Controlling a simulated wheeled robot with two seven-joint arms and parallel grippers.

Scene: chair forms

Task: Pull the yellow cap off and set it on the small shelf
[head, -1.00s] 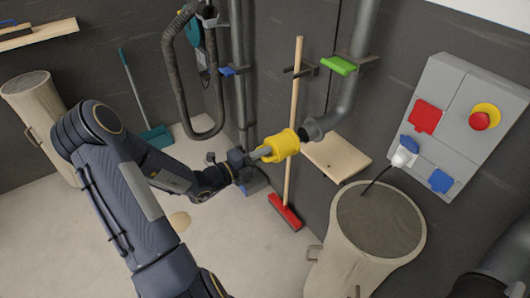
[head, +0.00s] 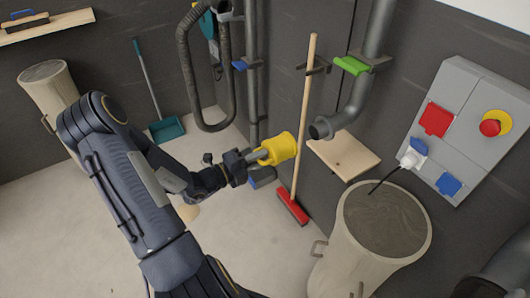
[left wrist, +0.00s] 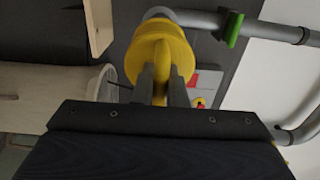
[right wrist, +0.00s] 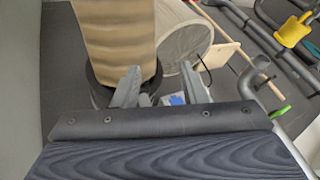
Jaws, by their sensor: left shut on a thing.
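The yellow cap (head: 279,149) is in the jaws of my left gripper (head: 262,155), which is shut on its handle. The cap hangs in the air to the left of the grey pipe's open end (head: 320,128), with a visible gap between them. In the left wrist view the cap (left wrist: 158,50) fills the space ahead of the fingers. The small wooden shelf (head: 345,156) is on the wall just below and right of the pipe end, and its top is bare. My right gripper (right wrist: 160,88) shows in the right wrist view, open and with nothing between its fingers.
A broom (head: 305,115) leans on the wall behind the cap. A large bin (head: 345,262) stands below the shelf. A grey switch box (head: 460,125) with a white plug (head: 411,158) is to the right. A green valve handle (head: 351,66) sits on the pipe above.

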